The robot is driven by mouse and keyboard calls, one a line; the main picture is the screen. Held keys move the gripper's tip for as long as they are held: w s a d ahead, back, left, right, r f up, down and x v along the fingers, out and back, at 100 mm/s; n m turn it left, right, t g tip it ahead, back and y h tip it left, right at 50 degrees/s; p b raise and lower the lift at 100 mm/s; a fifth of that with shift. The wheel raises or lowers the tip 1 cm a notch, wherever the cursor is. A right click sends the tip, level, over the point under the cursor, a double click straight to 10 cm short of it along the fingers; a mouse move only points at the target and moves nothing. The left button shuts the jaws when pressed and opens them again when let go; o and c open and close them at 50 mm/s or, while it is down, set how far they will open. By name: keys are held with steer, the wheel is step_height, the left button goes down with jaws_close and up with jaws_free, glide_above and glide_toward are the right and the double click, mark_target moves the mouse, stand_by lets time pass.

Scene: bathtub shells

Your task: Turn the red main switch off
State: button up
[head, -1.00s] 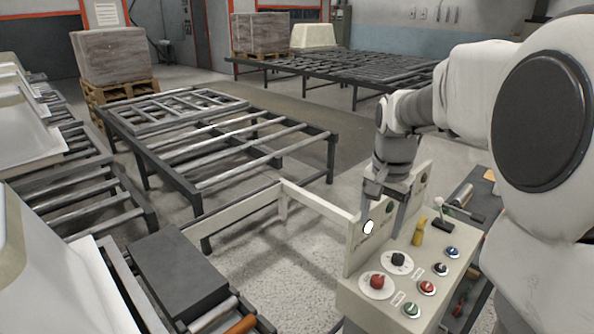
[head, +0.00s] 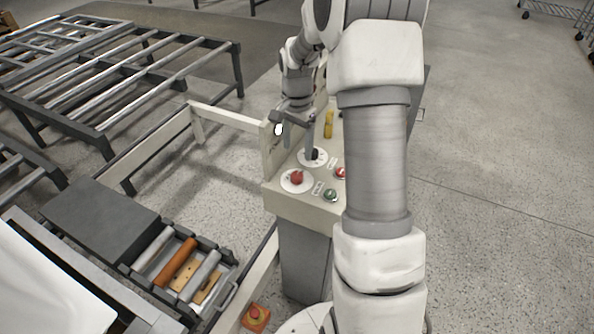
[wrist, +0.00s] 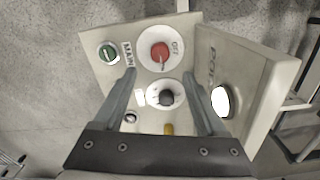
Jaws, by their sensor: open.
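The red main switch (head: 297,177) is a red knob on a round white dial at the near left of the control box. In the wrist view the red knob (wrist: 160,55) sits beyond the fingertips, with "OFF" lettering on its dial and a "MAIN" label to its left. My gripper (head: 295,143) is above the box's far part, pointing down, open and empty. In the wrist view my gripper (wrist: 159,78) has its fingers apart, with the black selector knob (wrist: 166,97) showing between them. The fingers appear clear of the red knob.
A green button (head: 330,194) and a red button (head: 341,172) sit right of the dials. An upright panel (wrist: 240,85) borders the box. My arm hides the box's right side.

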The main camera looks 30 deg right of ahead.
mark_target(297, 174)
step_height(297, 174, down, 10)
steer(key=shift+r, duration=0.2)
steer(key=shift+c, duration=0.3)
jaws_close()
